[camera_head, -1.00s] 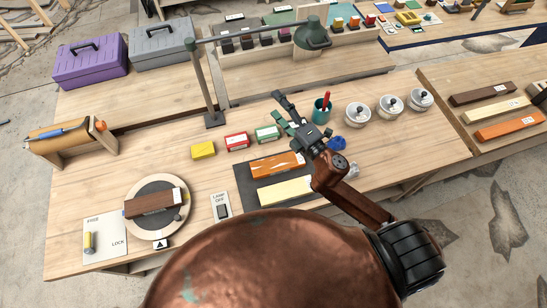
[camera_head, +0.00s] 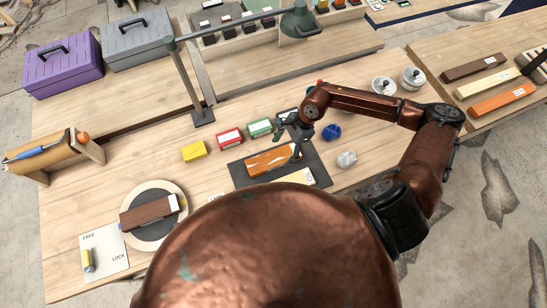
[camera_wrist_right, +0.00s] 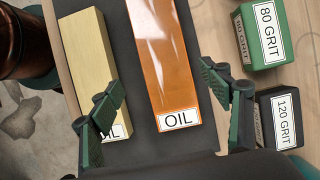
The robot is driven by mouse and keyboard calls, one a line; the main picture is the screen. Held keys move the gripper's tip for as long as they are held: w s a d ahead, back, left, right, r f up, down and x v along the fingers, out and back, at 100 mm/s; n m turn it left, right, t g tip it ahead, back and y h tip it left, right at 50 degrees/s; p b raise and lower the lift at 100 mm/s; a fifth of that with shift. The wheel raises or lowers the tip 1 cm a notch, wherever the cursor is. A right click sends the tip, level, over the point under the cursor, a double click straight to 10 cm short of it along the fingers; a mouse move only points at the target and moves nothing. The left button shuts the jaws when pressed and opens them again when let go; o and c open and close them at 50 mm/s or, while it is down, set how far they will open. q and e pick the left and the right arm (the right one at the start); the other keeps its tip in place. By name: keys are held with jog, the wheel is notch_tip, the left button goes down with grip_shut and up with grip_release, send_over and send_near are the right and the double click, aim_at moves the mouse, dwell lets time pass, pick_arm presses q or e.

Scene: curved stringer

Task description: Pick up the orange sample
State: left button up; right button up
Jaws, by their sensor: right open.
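The orange sample (camera_head: 268,161) is a glossy orange bar lying flat on a dark mat (camera_head: 240,175). In the right wrist view the orange sample (camera_wrist_right: 162,55) has a white OIL label at its near end. My right gripper (camera_head: 295,143) points down at the bar's right end. In the wrist view its open fingers (camera_wrist_right: 160,85) appear on either side of the bar, with nothing held. The left finger there overlaps a pale sample (camera_wrist_right: 92,50) lying alongside. I cannot tell how high the fingertips are. My left gripper is not in view.
Yellow (camera_head: 194,151), red (camera_head: 229,138) and green (camera_head: 260,127) blocks stand behind the mat. A black 120 GRIT block (camera_wrist_right: 280,115) is near the right finger. A blue lump (camera_head: 331,131) lies right of the mat. Another orange bar (camera_head: 503,99) lies on the right table.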

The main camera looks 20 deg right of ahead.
aim_at(274, 158)
jog(key=x, duration=0.3)
jog(key=p+x, duration=0.1)
jog(key=x, duration=0.1)
jog(key=shift+w+a+f, duration=0.2)
jog(key=shift+w+a, duration=0.15)
jog(key=shift+w, duration=0.05)
jog(key=shift+c, duration=0.4)
jog(key=c, duration=1.4)
jog(key=shift+o, duration=0.2)
jog(key=shift+r, duration=0.1)
